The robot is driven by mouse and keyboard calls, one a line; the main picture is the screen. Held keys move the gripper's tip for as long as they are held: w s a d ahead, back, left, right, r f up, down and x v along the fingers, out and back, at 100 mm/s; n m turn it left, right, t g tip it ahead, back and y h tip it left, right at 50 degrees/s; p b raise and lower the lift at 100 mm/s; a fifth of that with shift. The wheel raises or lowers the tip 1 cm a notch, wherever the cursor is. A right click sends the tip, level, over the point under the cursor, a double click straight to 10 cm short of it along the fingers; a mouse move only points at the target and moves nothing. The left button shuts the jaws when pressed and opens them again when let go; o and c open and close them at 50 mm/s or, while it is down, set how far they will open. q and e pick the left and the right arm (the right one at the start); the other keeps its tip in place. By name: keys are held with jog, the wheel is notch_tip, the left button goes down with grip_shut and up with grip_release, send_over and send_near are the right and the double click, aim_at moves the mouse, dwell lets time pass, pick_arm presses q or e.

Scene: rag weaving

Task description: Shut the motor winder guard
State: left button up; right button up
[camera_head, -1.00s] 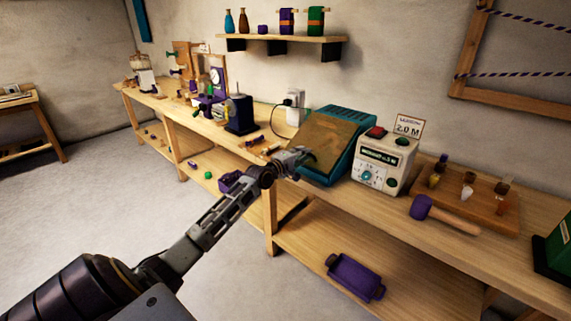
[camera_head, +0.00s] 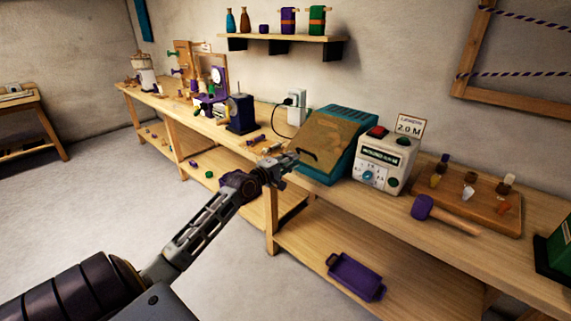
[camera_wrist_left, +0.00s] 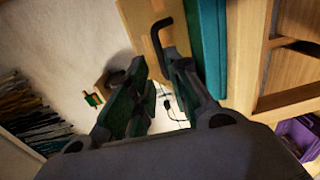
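The motor winder is most likely the teal machine (camera_head: 349,117) on the bench, though no label shows this. A brown sloping panel (camera_head: 326,140) at its front is probably the guard. A thin black bent handle (camera_head: 303,153) stands out from the panel's left side. My left gripper (camera_head: 290,163) is at the bench's front edge, just left of this handle. My right gripper is out of view.
A cream control box (camera_head: 386,163) stands right of the teal machine, with a purple mallet (camera_head: 424,207) and a wooden tray (camera_head: 480,210) beyond. A purple bin (camera_head: 355,277) lies on the lower shelf. Small loose pieces lie on the bench left of the machine.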

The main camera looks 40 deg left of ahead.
pick_arm(q)
jog(key=shift+s+a, duration=0.1)
jog(key=shift+s, duration=1.1)
